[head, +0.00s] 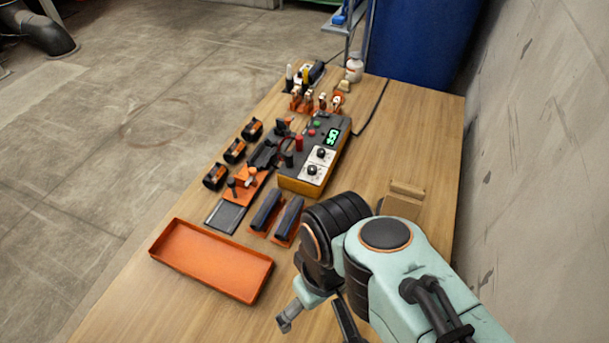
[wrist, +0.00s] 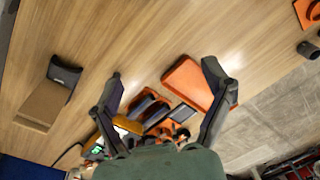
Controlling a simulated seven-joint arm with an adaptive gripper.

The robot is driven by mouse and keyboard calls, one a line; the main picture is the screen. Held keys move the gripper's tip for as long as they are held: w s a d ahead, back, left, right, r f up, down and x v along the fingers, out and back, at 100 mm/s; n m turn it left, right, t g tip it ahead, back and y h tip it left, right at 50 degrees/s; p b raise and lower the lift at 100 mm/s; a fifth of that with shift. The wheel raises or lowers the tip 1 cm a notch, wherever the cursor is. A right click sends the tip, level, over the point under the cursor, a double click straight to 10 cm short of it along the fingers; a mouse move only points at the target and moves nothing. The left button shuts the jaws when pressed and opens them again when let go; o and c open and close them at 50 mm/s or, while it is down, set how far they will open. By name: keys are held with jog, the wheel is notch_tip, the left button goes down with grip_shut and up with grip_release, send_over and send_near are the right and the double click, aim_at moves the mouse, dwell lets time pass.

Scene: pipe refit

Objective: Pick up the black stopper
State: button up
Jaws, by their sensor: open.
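No single black stopper stands out for sure. A small dark upright piece (head: 232,187) sits at the orange holder (head: 246,190) left of the control box, and I cannot tell if it is the stopper. Several black parts with orange (head: 214,177) stand along the table's left edge. My gripper (head: 315,322) is in the lower middle of the head view, near the tray's right side.
An orange tray (head: 212,258) lies at the front left. A control box (head: 315,155) with a green display stands mid-table, with dark blocks (head: 267,208) before it. A tan block (head: 403,200) is right, near the wall. Table right of the control box is mostly clear.

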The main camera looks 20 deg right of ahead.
jog(key=w+d+n+t, duration=0.2)
jog(key=w+n, duration=0.1)
jog(key=w, duration=0.5)
jog(key=w+d+n+t, duration=0.1)
jog(key=w+d+n, duration=0.15)
jog(key=w, duration=0.45)
jog(key=d+f+g, duration=0.1)
jog(key=d+f, duration=0.1)
jog(key=f, duration=0.2)
jog(key=w+d+f+m+g, duration=0.1)
jog(key=d+f, duration=0.1)
jog(key=f, duration=0.3)
jog(key=d+f+g, duration=0.1)
jog(key=d+f, duration=0.2)
jog(key=f, duration=0.2)
jog(key=shift+w+m+h, duration=0.15)
jog(key=shift+m+h, duration=0.2)
jog(key=shift+h, duration=0.05)
notch_tip(320, 180, down, 5)
jog(key=shift+f, duration=0.6)
jog(key=shift+c, duration=0.3)
jog(key=c, duration=1.1)
